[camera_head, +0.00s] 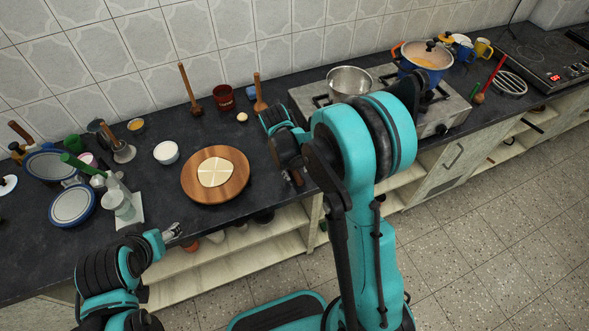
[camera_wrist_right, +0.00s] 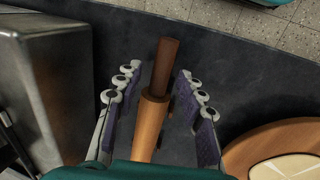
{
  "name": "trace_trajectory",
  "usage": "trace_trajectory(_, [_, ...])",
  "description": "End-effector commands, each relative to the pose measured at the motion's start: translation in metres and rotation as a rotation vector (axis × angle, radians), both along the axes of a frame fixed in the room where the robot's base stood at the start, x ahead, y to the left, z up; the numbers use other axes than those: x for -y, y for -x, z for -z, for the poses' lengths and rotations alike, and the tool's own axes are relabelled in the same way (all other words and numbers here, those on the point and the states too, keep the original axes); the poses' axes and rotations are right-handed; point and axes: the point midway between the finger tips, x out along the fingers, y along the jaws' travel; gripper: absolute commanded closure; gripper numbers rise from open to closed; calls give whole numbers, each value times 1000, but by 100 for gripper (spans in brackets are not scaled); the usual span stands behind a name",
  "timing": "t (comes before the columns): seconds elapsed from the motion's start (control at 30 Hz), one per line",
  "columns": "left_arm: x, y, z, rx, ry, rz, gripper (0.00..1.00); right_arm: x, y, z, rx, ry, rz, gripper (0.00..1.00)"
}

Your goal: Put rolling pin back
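The wooden rolling pin (camera_wrist_right: 150,122), with a darker brown handle (camera_wrist_right: 165,65), lies on the dark counter in the right wrist view. My right gripper (camera_wrist_right: 155,90) is open, with its fingers on either side of the pin and visible gaps to the handle. In the head view my right gripper (camera_head: 290,158) is over the counter beside the round wooden board (camera_head: 232,193), and the arm hides most of the pin. My left gripper (camera_head: 172,232) is at the counter's front edge, too small to tell its opening.
Flat dough (camera_head: 214,172) lies on the board. A steel bowl (camera_head: 349,82) and an orange-handled pot (camera_head: 426,62) stand on the stove to the right. A white bowl (camera_head: 166,153), plates (camera_head: 72,205) and utensils crowd the left. A metal stove side (camera_wrist_right: 50,85) is close to my right gripper.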

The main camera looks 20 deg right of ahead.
Motion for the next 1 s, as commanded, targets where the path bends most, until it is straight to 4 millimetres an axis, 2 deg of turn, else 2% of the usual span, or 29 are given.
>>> trace_trajectory(0.03, [0,0,-10,0,0,0,39,-1,0,-12,0,0,0,61])
trace_trajectory(0.4, [0,0,-36,0,0,0,39,-19,-1,-93,0,0,-1,61])
trace_trajectory(0.5, [0,0,-40,0,0,0,39,-22,-1,-108,0,0,-1,61])
trace_trajectory(0.7, [0,0,-43,0,0,0,39,-25,2,-125,9,-4,-1,61])
trace_trajectory(0.87, [0,0,-42,0,0,0,39,-23,23,-150,83,-36,-11,61])
trace_trajectory(1.0, [0,0,-42,0,0,0,39,-23,57,-179,207,-86,-24,61])
